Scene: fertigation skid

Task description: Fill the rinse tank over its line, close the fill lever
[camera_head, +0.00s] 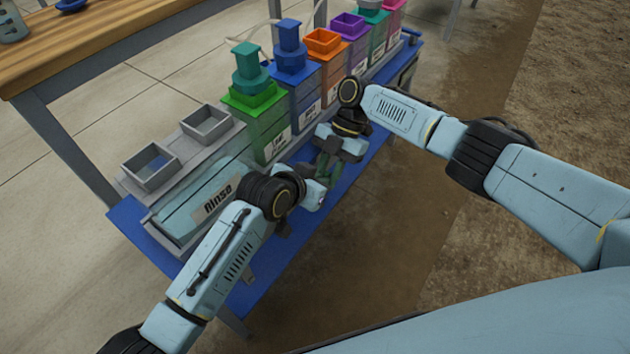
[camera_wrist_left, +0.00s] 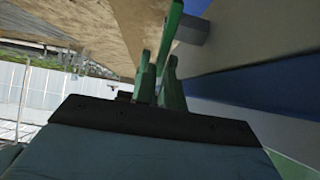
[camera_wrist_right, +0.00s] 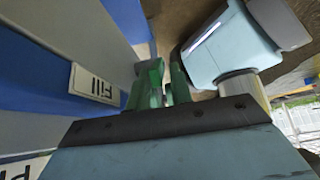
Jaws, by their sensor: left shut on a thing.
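The rinse tank (camera_head: 188,212) is the pale grey-blue box labelled "Rinse" at the near left end of the blue skid. Its water level and line cannot be made out. My left gripper (camera_head: 314,196) is in front of the skid, just right of this tank. In the left wrist view its green fingers (camera_wrist_left: 159,85) are close together on a narrow green piece (camera_wrist_left: 171,28), which seems to be the fill lever; most of it is hidden. My right gripper (camera_head: 325,168) points down just above the left one. Its fingers (camera_wrist_right: 165,85) show a narrow gap beside the "Fill" label (camera_wrist_right: 95,84).
A row of coloured tanks, from the green tank (camera_head: 267,128) to a pink one, runs along the blue skid (camera_head: 150,245). Two grey open boxes (camera_head: 206,124) stand behind the rinse tank. A wooden bench (camera_head: 100,38) is at the upper left. The floor at right is clear.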

